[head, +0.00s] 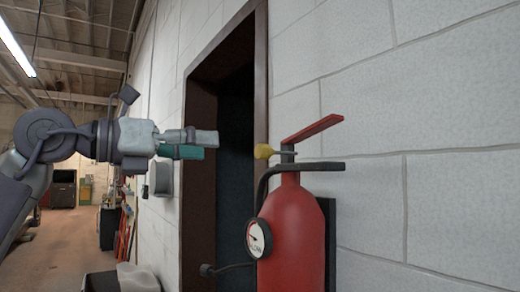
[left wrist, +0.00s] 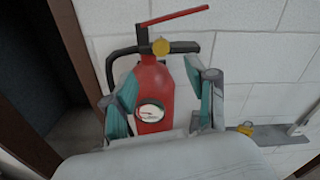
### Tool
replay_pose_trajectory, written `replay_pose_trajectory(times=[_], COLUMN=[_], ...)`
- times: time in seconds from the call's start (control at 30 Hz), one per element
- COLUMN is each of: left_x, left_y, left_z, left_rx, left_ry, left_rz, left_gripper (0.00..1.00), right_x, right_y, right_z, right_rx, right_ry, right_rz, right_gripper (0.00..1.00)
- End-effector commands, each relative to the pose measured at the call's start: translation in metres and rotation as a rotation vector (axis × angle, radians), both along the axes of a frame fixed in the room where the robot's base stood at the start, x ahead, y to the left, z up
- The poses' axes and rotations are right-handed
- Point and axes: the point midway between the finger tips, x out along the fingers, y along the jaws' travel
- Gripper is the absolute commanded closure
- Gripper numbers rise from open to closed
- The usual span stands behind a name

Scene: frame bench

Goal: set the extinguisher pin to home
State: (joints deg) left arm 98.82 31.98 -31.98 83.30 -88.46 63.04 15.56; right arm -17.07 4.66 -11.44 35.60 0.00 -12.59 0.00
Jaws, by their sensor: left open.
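A red fire extinguisher (head: 292,225) hangs upright on the white block wall, with a black carrying handle (head: 320,166) and a raised red lever (head: 314,128). Its yellow pin (head: 264,151) sticks out to the left between lever and handle. A round gauge (head: 259,238) faces left. My left gripper (head: 212,144) is open, left of the pin at about its height, with a clear gap and nothing held. In the left wrist view the pin (left wrist: 160,46) shows end-on above the gauge (left wrist: 149,111), beyond the open fingers (left wrist: 165,95). My right gripper is not in view.
A dark doorway with a brown frame (head: 261,75) stands behind and left of the extinguisher. In the left wrist view another yellow object (left wrist: 246,129) sits by a grey bar at the lower right. The air between gripper and pin is clear.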

Motion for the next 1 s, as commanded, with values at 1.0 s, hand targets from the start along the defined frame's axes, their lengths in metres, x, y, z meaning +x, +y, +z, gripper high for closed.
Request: replay_pose_trajectory(times=[1.0], left_x=[0.071], left_y=[-0.106], left_z=[0.0], left_rx=[-0.003], left_ry=[0.003], left_rz=[-0.004], left_gripper=[0.43], right_x=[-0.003], right_y=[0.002], right_z=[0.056], right_rx=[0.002], right_ry=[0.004], right_rz=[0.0], right_gripper=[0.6])
